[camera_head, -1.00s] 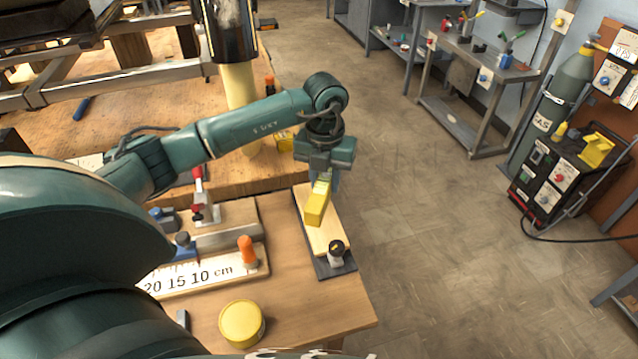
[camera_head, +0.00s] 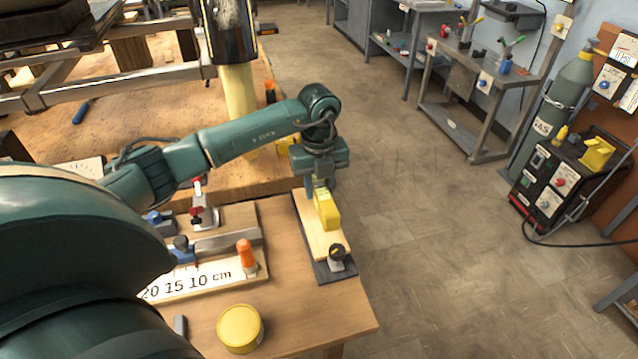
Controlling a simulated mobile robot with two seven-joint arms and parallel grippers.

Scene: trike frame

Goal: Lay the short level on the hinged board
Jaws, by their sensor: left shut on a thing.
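The short level is a yellow bar (camera_head: 328,211) in my left gripper (camera_head: 321,184). The gripper points down with its jaws shut on the level, whose near end faces the camera. The hinged board (camera_head: 327,241) is a pale wooden strip on a dark base, with a dark knob (camera_head: 337,251) at its near end. It lies near the right edge of the wooden table. The level is over the board's middle; I cannot tell whether they touch. The fingertips are partly hidden by the gripper body and the level. My right gripper is not in view.
Left of the board are a centimetre scale strip (camera_head: 190,284), an orange-handled tool (camera_head: 246,254) and a red toggle clamp (camera_head: 199,205). A round yellow tin (camera_head: 240,326) stands at the front. The table (camera_head: 303,309) is bare between tin and board.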

